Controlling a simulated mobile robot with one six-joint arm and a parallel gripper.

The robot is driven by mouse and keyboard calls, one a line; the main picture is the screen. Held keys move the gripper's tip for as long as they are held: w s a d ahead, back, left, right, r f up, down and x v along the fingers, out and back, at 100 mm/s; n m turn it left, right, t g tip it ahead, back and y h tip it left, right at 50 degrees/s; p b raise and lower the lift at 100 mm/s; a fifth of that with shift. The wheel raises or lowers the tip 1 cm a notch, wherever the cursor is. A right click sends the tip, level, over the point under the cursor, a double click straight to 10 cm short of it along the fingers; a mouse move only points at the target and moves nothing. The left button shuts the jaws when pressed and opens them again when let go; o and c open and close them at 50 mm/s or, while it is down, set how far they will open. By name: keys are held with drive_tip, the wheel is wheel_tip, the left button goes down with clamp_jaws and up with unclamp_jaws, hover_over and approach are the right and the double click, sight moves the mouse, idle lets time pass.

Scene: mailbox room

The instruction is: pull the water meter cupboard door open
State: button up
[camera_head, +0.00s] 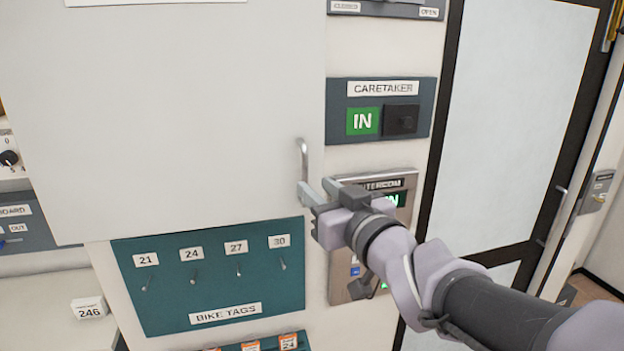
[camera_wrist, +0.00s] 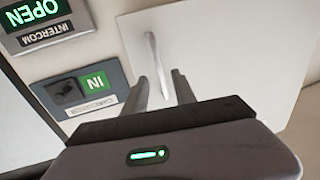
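The cupboard door (camera_head: 170,120) is a large pale panel filling the upper left of the head view. It also fills much of the wrist view (camera_wrist: 235,60). I cannot tell whether it stands slightly ajar. Its upright grey bar handle (camera_head: 303,150) is near the door's right edge; the wrist view shows the handle (camera_wrist: 153,50) too. My gripper (camera_head: 315,190) is at the handle's lower end. In the wrist view its two fingers (camera_wrist: 161,80) are apart, with the handle's end between or just behind them. Contact cannot be made out.
Right of the door are a caretaker panel (camera_head: 381,108) reading IN and an intercom (camera_head: 385,184), partly hidden by my gripper. A teal bike tags board (camera_head: 210,275) with several hooks is below. A dark-framed glazed door (camera_head: 515,120) is further right.

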sight(306, 178)
drive_tip(key=x, duration=0.5)
drive_tip(key=shift+w+a+r, duration=0.1)
drive_tip(key=shift+w+a, duration=0.1)
drive_tip(key=shift+w, duration=0.15)
drive_tip(key=shift+s, duration=0.1)
drive_tip(key=shift+c, duration=0.2)
clamp_jaws()
idle(0.8)
